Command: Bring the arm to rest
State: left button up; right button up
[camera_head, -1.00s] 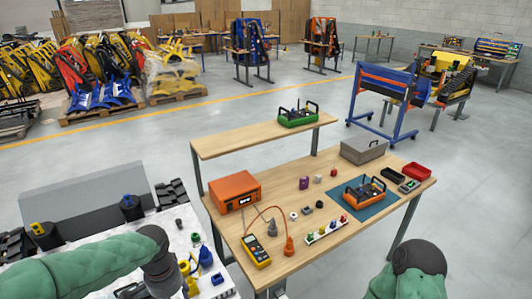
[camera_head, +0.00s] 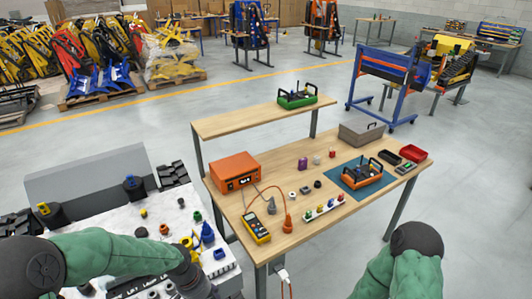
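My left arm, in a green sleeve, comes in from the left and reaches across the front of the white carrier deck (camera_head: 160,232). Its dark end part lies near the bottom edge, and I cannot make out the fingers. My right arm, also green with a dark joint, rises at the bottom right, off the front of the wooden workbench (camera_head: 290,180). Its gripper is out of the picture. I see nothing clearly held by either arm.
The bench holds an orange power supply (camera_head: 234,171), a yellow multimeter (camera_head: 256,227), an orange tool carrier (camera_head: 362,172) on a teal mat, a grey box (camera_head: 361,132) and a red tray (camera_head: 413,153). A green carrier (camera_head: 297,97) stands on the raised shelf. Floor right of the bench is clear.

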pick_arm(q)
jog(key=s+d+f+n, duration=0.3)
jog(key=s+f, duration=0.2)
jog(key=f, duration=0.4)
jog(key=s+d+f+n+h, duration=0.1)
jog(key=s+d+f+n, duration=0.2)
jog(key=s+f, duration=0.3)
notch_tip(320, 180, down, 4)
jog(key=shift+s+d+r+t+h, duration=0.1)
jog(key=shift+s+d+t+h, duration=0.15)
jog(key=shift+d, duration=0.55)
